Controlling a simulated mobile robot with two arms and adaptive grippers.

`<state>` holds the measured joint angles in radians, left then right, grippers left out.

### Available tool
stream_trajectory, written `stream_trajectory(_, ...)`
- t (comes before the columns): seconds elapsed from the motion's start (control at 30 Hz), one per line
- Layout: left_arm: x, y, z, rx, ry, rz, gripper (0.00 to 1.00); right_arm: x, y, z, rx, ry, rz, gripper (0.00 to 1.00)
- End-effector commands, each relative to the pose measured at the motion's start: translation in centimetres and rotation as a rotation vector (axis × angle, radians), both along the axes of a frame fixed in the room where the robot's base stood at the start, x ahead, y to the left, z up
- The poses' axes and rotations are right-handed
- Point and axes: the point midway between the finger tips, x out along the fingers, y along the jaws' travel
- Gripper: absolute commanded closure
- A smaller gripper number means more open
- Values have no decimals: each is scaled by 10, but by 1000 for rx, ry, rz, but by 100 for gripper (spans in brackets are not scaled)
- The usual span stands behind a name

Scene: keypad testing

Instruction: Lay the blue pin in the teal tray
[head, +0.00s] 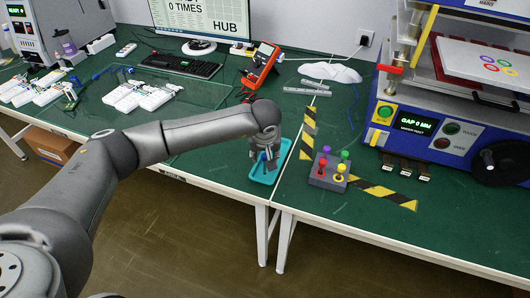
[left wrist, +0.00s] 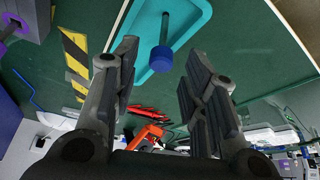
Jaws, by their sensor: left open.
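The teal tray (head: 285,148) lies on the green table near its front edge; it also shows at the top of the left wrist view (left wrist: 196,22). The blue pin (left wrist: 161,58) is in the tray, its round blue head toward me and its dark shaft pointing away. It looks laid down, apart from both fingers. My left gripper (head: 266,155) is over the tray, pointing down. In the left wrist view its fingers (left wrist: 160,75) are spread wide with nothing gripped. In the head view my gripper hides much of the tray. My right gripper is not in view.
A grey block (head: 328,181) with red, yellow, green and purple pins stands right of the tray, beside black-yellow tape (head: 385,192). A blue press machine (head: 440,115) fills the right. An orange meter (head: 262,60) and keyboard (head: 181,65) lie behind.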

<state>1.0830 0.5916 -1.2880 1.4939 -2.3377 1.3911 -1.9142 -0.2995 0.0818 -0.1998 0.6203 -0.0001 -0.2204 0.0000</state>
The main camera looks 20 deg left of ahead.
Motion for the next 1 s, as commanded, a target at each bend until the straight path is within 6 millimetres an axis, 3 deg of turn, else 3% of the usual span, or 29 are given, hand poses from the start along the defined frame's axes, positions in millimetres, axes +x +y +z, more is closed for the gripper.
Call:
stream_trajectory(0.5,-35,-12,92,0,-5,-2,60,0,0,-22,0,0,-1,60)
stream_trajectory(0.7,-41,-14,105,0,-2,-1,60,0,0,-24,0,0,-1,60)
stream_trajectory(1.0,-41,-14,106,0,-2,-1,60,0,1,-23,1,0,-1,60)
